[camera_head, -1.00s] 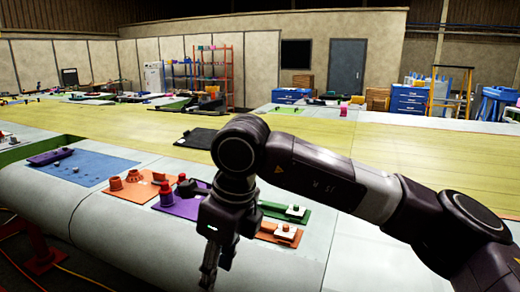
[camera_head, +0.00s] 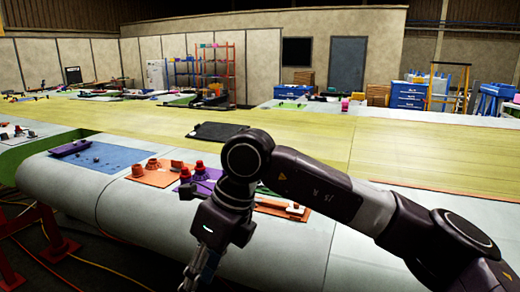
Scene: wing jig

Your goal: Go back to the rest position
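My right arm comes in from the right. Its gripper (camera_head: 198,268) hangs low, pointing down in front of the rounded near edge of the wing surface (camera_head: 140,212). It is apart from the parts on the mats. The fingertips are small and dark, partly cut off by the lower frame edge, so I cannot tell whether they are open or shut. I see nothing held in them. My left gripper is not in view.
Behind my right arm lie an orange mat (camera_head: 154,180) with orange parts, a partly hidden purple mat (camera_head: 204,188) with red-topped parts, and an orange tray (camera_head: 270,206). A blue mat (camera_head: 108,158) lies left. A red stand (camera_head: 48,240) and floor cables are at lower left.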

